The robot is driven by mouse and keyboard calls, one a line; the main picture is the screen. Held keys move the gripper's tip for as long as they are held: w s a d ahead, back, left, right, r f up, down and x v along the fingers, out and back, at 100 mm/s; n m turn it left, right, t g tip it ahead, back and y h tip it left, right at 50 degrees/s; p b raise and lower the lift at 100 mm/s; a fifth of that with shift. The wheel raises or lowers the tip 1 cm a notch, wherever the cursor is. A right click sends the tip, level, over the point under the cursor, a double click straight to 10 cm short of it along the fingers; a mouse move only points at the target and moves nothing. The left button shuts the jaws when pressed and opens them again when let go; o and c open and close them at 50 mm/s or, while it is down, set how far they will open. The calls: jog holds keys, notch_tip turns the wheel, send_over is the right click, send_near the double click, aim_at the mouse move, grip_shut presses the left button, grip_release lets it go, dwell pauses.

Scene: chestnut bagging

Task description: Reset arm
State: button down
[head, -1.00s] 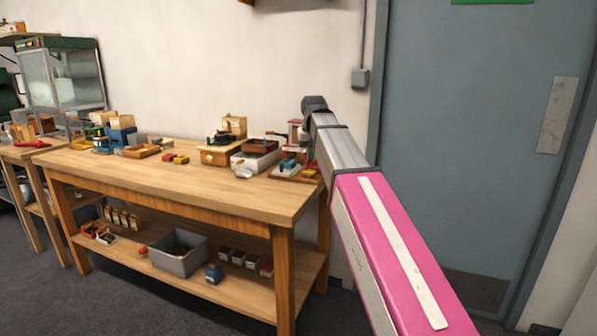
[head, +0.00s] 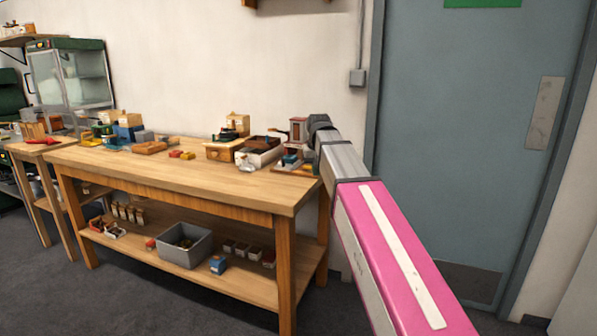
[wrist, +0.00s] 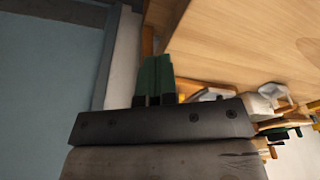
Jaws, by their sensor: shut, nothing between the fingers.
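My arm, pink and grey, reaches from the lower right of the head view toward the bench's right end. My gripper shows in the wrist view (wrist: 155,78) with its two green fingers together and nothing between them. In the head view the gripper itself is not clearly visible behind the arm's end. The wooden workbench (head: 180,180) stands left of the arm, and its top also fills the upper right of the wrist view (wrist: 255,40).
Boxes, small tools and a white-edged tray (head: 258,156) crowd the back of the bench top. A grey bin (head: 185,245) sits on the lower shelf. A blue-grey door (head: 470,150) is at the right. The bench's front area is clear.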

jog(key=s+d+f, duration=0.4)
jog(key=s+f, duration=0.3)
jog(key=f, duration=0.5)
jog(key=s+d+f+m+g, duration=0.1)
jog(key=s+d+f, duration=0.3)
jog(key=f, duration=0.9)
jog(key=s+d+f+g, duration=0.1)
jog(key=s+d+f, duration=0.3)
jog(key=s+f, duration=0.7)
jog(key=shift+d+f, duration=0.35)
jog(key=shift+f, duration=0.35)
